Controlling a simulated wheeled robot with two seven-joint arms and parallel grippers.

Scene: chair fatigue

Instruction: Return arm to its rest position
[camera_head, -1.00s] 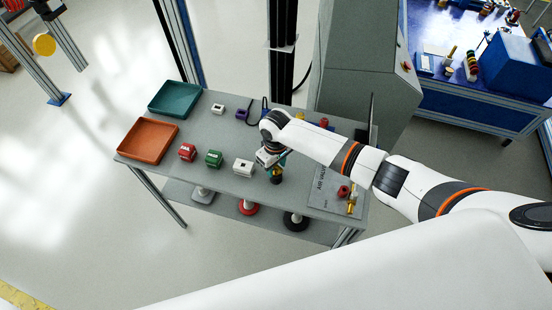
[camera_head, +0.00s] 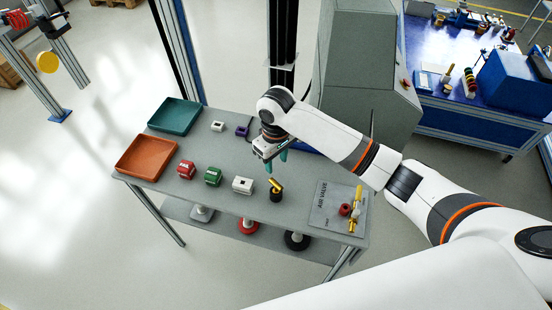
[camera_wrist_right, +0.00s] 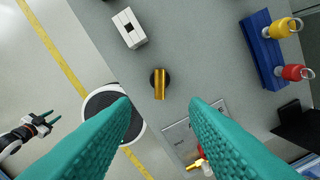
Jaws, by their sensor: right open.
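My right gripper (camera_head: 276,161) has teal fingers and hangs over the table (camera_head: 225,205), just above and behind a black knob with a yellow handle (camera_head: 276,190). Its fingers are apart with nothing between them. In the right wrist view the same gripper (camera_wrist_right: 160,102) is open, and the yellow handle (camera_wrist_right: 159,84) lies beyond the fingertips, clear of them. My left gripper (camera_wrist_right: 48,119) shows small at the left of the right wrist view, with its teal fingers apart and empty. It is not in the head view.
On the table are an orange tray (camera_head: 128,170), a teal tray (camera_head: 160,125), red (camera_head: 186,169), green (camera_head: 212,176) and white (camera_head: 243,185) blocks, and an air valve plate (camera_head: 325,207) at right. A grey cabinet (camera_head: 365,65) stands behind. Open floor lies left.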

